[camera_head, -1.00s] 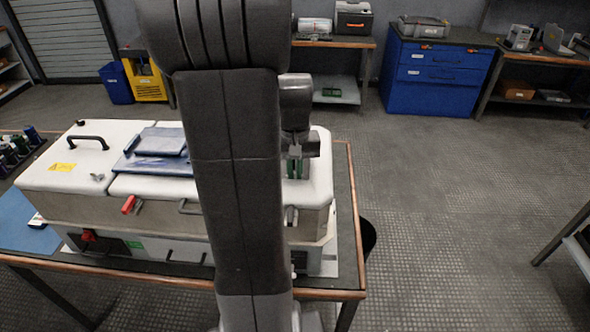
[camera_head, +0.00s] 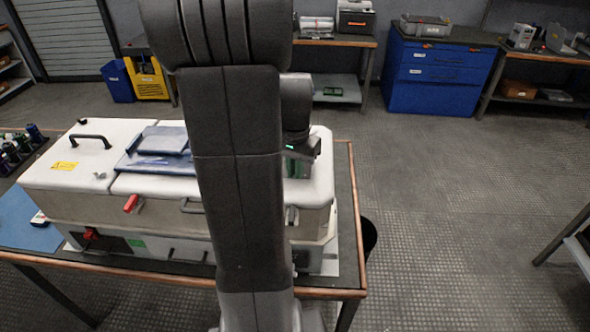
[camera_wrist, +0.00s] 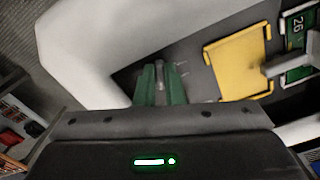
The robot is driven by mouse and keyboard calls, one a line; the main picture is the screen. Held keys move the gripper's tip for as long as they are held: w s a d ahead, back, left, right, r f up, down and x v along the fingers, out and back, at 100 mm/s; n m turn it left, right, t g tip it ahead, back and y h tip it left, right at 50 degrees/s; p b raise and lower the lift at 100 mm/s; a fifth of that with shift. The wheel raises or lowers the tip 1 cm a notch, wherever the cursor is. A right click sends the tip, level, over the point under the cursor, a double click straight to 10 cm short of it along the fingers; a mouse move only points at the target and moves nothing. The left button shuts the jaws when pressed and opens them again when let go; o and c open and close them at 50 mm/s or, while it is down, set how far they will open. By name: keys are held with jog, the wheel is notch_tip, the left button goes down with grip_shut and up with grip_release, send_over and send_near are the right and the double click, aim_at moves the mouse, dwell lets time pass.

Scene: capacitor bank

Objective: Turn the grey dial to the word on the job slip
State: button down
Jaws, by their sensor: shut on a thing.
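My gripper (camera_head: 299,167) is at the right end of the white-topped cabinet (camera_head: 317,185), mostly behind my arm in the head view. In the wrist view, its green fingers (camera_wrist: 161,84) point into a dark recessed panel (camera_wrist: 200,82) and are shut on a small grey piece, which appears to be the grey dial (camera_wrist: 160,78). The fingers hide most of it. Short pale marks show on the panel beside the fingers, too blurred to read. I cannot make out a job slip or its word.
A yellow plate (camera_wrist: 239,62) and a green tag (camera_wrist: 297,27) reading 26 sit right of the fingers in the wrist view. A blue folded item (camera_head: 160,145) and a black handle (camera_head: 88,139) are on the cabinet top.

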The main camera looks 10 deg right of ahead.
dwell(0.3)
jog(key=c, duration=1.8)
grip_release()
jog(key=shift+r, duration=0.1)
notch_tip(320, 180, up, 14)
jog(key=shift+f, duration=0.25)
notch_tip(320, 180, down, 14)
jog(key=shift+r, duration=0.1)
jog(key=shift+r, duration=0.15)
